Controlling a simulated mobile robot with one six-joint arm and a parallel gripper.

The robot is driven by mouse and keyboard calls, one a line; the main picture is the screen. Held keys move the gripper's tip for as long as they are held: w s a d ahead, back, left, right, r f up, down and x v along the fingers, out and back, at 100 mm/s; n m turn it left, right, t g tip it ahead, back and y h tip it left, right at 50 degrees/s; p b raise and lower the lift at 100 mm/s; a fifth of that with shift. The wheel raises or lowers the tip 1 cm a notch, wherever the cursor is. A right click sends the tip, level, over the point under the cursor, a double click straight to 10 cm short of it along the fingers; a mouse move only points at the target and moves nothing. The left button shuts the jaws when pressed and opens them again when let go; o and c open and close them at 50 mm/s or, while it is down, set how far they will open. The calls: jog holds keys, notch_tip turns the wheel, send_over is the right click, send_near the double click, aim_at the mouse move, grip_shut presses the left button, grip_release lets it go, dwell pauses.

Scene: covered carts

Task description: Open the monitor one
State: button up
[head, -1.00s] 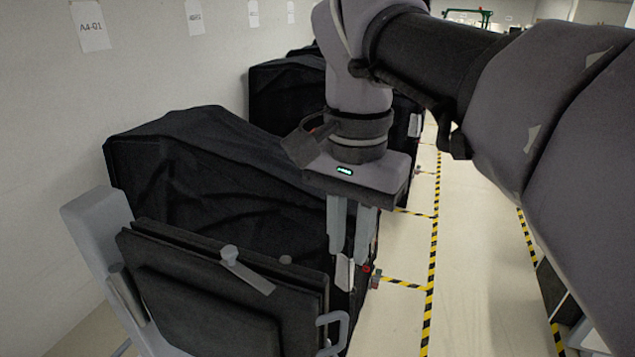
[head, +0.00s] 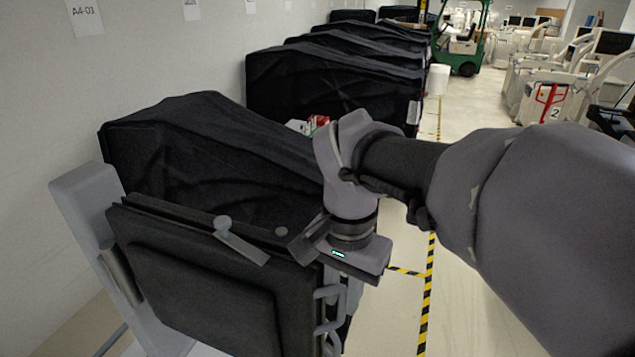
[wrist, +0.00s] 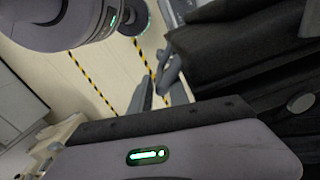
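The monitor (head: 200,285) is a black, folded panel on a pale grey mount (head: 95,200) at the lower left of the head view. Grey handles (head: 329,310) stick out from its right edge. My gripper (head: 348,295) points down just beyond that right edge, close to the handles. Its fingers are partly hidden there by the monitor and handles. In the wrist view the fingers (wrist: 158,92) stand apart with floor showing between them, and they look empty. Whether a finger touches a handle cannot be told.
A black-covered cart (head: 210,150) stands directly behind the monitor, with more covered carts (head: 330,85) in a row along the left wall. The aisle (head: 480,110) on the right is open floor with yellow-black tape. A green forklift (head: 462,45) stands far back.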

grip_shut()
dwell(1.4)
